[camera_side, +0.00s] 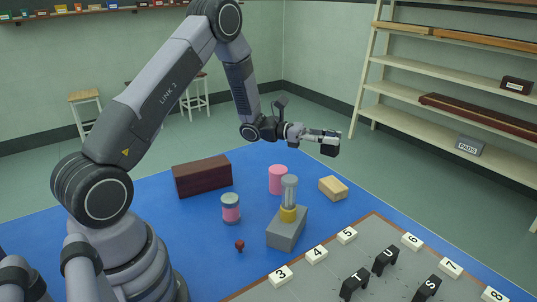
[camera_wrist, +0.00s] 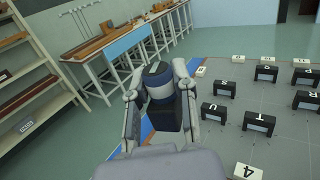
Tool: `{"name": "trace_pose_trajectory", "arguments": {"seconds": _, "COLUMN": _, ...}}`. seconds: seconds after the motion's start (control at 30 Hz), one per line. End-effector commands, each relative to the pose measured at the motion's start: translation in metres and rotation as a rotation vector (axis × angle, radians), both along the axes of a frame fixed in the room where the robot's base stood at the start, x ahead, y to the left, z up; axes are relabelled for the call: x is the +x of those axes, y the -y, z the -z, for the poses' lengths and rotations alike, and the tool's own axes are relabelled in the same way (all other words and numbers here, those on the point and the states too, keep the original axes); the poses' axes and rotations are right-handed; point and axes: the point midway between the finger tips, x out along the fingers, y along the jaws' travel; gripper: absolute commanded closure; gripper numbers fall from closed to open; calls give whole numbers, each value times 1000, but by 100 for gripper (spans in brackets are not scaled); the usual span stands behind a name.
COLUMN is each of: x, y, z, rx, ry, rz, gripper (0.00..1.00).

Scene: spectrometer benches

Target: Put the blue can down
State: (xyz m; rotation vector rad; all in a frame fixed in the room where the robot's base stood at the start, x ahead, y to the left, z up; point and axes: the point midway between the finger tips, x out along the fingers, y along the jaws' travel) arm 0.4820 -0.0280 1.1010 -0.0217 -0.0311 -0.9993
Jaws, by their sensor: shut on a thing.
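My gripper (camera_side: 328,142) is held out level, well above the blue table and near its far right edge in the side view. In the wrist view my gripper (camera_wrist: 159,92) has its two fingers on either side of a dark blue can (camera_wrist: 160,80) with a paler band near its top. The fingers are shut on the can, and it is clear of any surface. A black block-like part shows below the can in that view. In the side view the can is small and mostly hidden by the fingers.
The blue table (camera_side: 160,205) holds a pink can (camera_side: 278,172), a pink-and-grey can (camera_side: 231,208), a dark red box (camera_side: 202,176), a beige block (camera_side: 333,188) and a grey block (camera_side: 287,232) bearing a glass cylinder (camera_side: 289,188). A grey board (camera_side: 315,284) carries numbered tiles and black lettered blocks.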

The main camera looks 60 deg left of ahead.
Motion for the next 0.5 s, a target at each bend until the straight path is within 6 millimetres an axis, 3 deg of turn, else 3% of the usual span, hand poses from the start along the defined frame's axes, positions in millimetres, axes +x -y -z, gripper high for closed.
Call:
{"name": "trace_pose_trajectory", "arguments": {"seconds": 0.33, "x": 45, "y": -50, "z": 1, "rx": 36, "ry": -13, "rz": 75, "gripper": 100}}
{"name": "trace_pose_trajectory", "arguments": {"seconds": 0.5, "x": 43, "y": -47, "z": 55, "rx": 30, "ry": -23, "rz": 76, "gripper": 100}}
